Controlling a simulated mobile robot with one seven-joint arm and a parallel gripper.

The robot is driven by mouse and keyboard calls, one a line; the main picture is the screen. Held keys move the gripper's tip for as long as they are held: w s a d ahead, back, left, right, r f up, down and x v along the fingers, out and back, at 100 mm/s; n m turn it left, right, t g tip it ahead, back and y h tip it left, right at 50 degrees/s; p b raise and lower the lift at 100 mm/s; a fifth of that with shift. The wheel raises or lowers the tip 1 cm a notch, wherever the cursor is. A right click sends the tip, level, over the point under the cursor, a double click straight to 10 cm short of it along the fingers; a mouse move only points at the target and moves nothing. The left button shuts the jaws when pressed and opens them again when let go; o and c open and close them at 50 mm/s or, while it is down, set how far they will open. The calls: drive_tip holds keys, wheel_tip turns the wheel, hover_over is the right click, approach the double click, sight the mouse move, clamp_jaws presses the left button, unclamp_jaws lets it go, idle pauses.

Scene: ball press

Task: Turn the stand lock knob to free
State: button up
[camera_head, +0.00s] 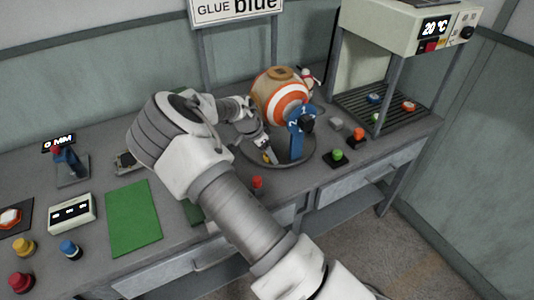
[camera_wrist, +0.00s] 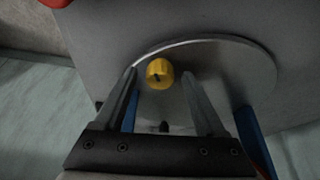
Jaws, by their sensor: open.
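The stand lock knob (camera_wrist: 159,73) is yellow with a dark mark on its face. It sits on the round grey base plate (camera_wrist: 235,62) in the wrist view. In the head view a bit of the yellow knob (camera_head: 267,158) shows low beside my gripper tips. My gripper (camera_wrist: 162,76) is open, with one finger on each side of the knob in the picture. I cannot tell whether the fingers touch it. My gripper (camera_head: 263,150) points down by the blue stand (camera_head: 296,140) in the head view. An orange, white and tan ball (camera_head: 281,96) is at the top of the stand.
A press or heater cabinet (camera_head: 405,28) showing 20 °C stands at the back right. A green button (camera_head: 338,155) and an orange button (camera_head: 358,134) are right of the stand. A green mat (camera_head: 133,218), a gauge and several coloured buttons lie on the left.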

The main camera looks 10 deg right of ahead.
clamp_jaws()
idle(0.4)
drive_tip(key=shift+f, duration=0.1)
drive_tip(key=n+t+b, duration=0.1)
drive_tip(key=n+b, duration=0.1)
drive_tip(key=n, duration=0.1)
drive_tip(key=shift+d+y, duration=0.1)
drive_tip(key=shift+y, duration=0.3)
drive_tip(key=n+b, duration=0.1)
drive_tip(key=n+t+y+b, duration=0.1)
drive_tip(key=n, duration=0.1)
drive_tip(key=shift+s+d+f+n+b, duration=0.1)
drive_tip(key=shift+f+n+b, duration=0.05)
drive_tip(key=shift+n+b, duration=0.2)
drive_tip(key=shift+d+n+y+b, duration=0.1)
drive_tip(key=shift+n+y+b, duration=0.3)
drive_tip(key=shift+n+b, duration=0.75)
drive_tip(key=shift+n+t+y+b, duration=0.3)
drive_tip(key=shift+n+y+b, duration=0.2)
drive_tip(key=shift+n+b, duration=0.65)
drive_tip(key=shift+r+n, duration=0.2)
drive_tip(key=shift+n, duration=0.15)
